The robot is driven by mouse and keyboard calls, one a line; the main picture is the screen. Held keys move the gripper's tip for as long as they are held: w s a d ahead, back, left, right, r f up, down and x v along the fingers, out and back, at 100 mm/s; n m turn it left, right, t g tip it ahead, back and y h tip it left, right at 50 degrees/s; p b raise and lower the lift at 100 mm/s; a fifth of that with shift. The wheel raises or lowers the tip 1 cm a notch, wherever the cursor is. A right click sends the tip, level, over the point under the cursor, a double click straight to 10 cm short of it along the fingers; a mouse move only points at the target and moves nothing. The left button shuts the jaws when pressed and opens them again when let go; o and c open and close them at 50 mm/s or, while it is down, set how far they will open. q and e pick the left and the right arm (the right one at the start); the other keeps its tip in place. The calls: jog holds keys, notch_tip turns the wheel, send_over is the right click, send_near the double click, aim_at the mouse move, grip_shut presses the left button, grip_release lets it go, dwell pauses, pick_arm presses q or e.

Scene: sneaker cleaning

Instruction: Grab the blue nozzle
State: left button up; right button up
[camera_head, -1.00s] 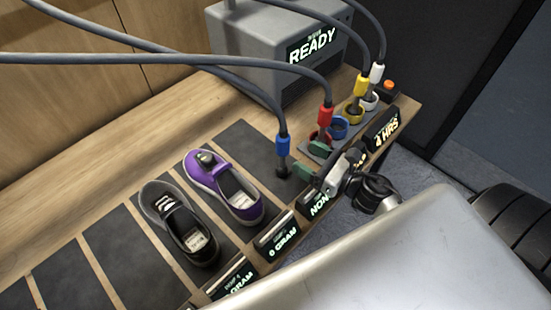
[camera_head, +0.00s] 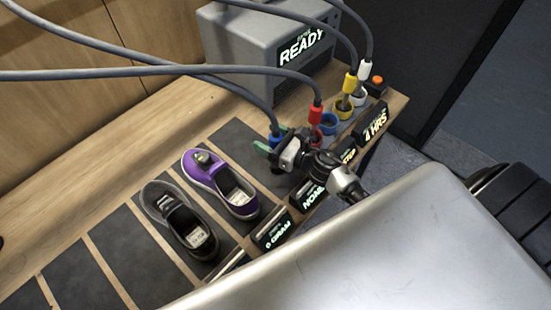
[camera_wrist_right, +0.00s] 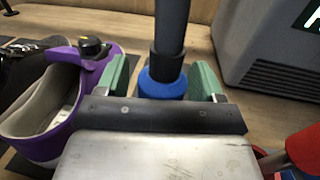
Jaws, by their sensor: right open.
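The blue nozzle (camera_head: 276,138) hangs on a grey hose at the mat beside the purple sneaker, partly hidden by my right gripper in the head view. In the right wrist view the blue nozzle (camera_wrist_right: 162,84) stands upright between the two green fingertips of my right gripper (camera_wrist_right: 160,78). The right gripper (camera_head: 272,145) is open, with a finger on each side of the nozzle and small gaps visible. The nozzle's lower end is hidden behind the gripper body. My left gripper is out of view.
The purple sneaker (camera_head: 240,196) and a black shoe (camera_head: 188,228) stand on dark mats to the left. The red nozzle (camera_head: 315,114), yellow nozzle (camera_head: 350,82) and white nozzle (camera_head: 364,73) stand to the right. A grey machine (camera_head: 235,58) reading READY is behind.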

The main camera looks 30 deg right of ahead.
jog(key=shift+c, duration=0.2)
grip_shut()
jog(key=shift+r, duration=0.1)
